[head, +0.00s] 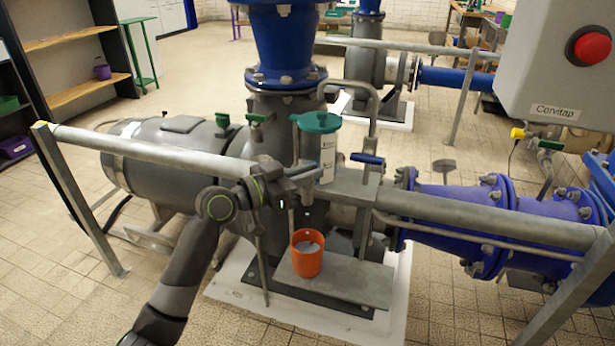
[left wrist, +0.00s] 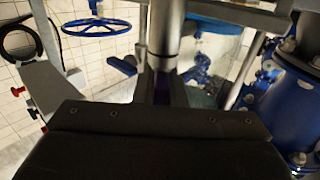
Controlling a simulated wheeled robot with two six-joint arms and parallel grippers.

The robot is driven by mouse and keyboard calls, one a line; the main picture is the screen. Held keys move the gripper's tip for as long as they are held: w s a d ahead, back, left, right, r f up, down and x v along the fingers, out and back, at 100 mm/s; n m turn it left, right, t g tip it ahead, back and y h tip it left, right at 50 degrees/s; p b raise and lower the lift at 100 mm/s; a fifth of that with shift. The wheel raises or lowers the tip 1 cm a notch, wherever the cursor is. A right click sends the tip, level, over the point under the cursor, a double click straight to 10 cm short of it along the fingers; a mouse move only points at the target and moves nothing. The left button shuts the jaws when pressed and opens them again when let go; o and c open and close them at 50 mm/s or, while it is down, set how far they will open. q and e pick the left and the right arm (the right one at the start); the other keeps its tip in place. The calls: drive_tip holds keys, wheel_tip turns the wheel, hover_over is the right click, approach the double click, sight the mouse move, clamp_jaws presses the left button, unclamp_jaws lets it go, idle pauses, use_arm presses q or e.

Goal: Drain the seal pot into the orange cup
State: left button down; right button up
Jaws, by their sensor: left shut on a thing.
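The seal pot (head: 327,155) is a clear cylinder with marks and a green lid (head: 316,122), upright beside the grey pump column. The orange cup (head: 307,258) stands upright on a grey plate below it, with something pale inside. My left gripper (head: 306,180) is at the foot of the pot, above the cup, shut on a small part that looks like the drain valve's handle. In the left wrist view, the left gripper (left wrist: 164,88) closes on a dark purplish piece just below a silver vertical pipe (left wrist: 165,35). The grip is mostly hidden. My right gripper is out of view.
A grey guard rail (head: 150,146) crosses in front of the pump, close to my left arm. The grey plate (head: 355,282) has bare room right of the cup. A blue lever (head: 367,158) sits right of the pot. Blue flanged pipe (head: 460,205) lies further right.

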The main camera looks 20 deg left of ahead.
use_arm(q)
drive_tip(key=c, duration=1.5)
unclamp_jaws()
drive_tip(key=shift+s+a+f, duration=0.1)
drive_tip(key=shift+s+a, duration=0.3)
drive_tip(key=shift+a, duration=0.05)
drive_tip(key=b+v, duration=0.2)
drive_tip(key=v, duration=1.4)
drive_tip(key=shift+s, duration=0.1)
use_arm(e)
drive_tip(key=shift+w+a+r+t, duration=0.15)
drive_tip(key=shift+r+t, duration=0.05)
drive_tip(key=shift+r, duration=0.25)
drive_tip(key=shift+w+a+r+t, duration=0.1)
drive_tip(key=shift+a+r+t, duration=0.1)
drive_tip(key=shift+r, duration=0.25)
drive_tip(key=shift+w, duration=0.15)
